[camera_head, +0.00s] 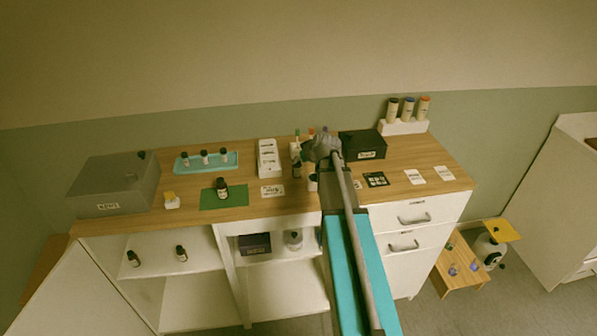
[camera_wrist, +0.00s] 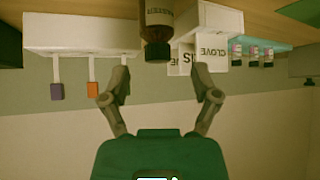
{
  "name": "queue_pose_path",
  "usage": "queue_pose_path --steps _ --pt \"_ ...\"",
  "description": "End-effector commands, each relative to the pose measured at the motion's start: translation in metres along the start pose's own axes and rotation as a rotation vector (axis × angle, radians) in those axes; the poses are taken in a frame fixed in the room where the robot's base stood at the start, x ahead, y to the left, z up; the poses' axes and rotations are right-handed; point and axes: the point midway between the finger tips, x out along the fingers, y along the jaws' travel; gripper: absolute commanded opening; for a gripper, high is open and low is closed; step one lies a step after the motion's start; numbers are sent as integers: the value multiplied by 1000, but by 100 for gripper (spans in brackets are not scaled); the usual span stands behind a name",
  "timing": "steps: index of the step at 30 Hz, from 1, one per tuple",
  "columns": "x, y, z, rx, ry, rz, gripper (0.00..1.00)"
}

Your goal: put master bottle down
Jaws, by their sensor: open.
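The master bottle (camera_wrist: 157,20) is brown with a dark cap and a pale label. In the wrist view, which is upside down, it stands upright on the wooden top. In the head view it is a small dark bottle (camera_head: 297,170), just left of my gripper (camera_head: 318,150). My gripper (camera_wrist: 161,82) is open and empty in the wrist view, its two fingers spread to either side of the bottle's line. The bottle's cap lies just beyond the fingertips, and no finger visibly touches it. My arm hides part of the counter in the head view.
A white rack with coloured sticks (camera_wrist: 80,35) and a white card holder (camera_head: 268,158) flank the bottle. A black box (camera_head: 362,145) stands to the right. Another dark bottle (camera_head: 222,188) stands on a green mat (camera_head: 208,200). A teal tray (camera_head: 230,164) holds small bottles.

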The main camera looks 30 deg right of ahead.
Motion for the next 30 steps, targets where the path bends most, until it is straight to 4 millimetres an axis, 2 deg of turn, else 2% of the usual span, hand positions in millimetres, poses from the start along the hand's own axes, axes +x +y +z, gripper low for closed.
queue_pose_path --steps 3,10,30 --pt "18 3 -1 -1 0 0 79" --pt "36 3 -1 0 0 0 79" --pt "38 2 -3 0 0 0 79"
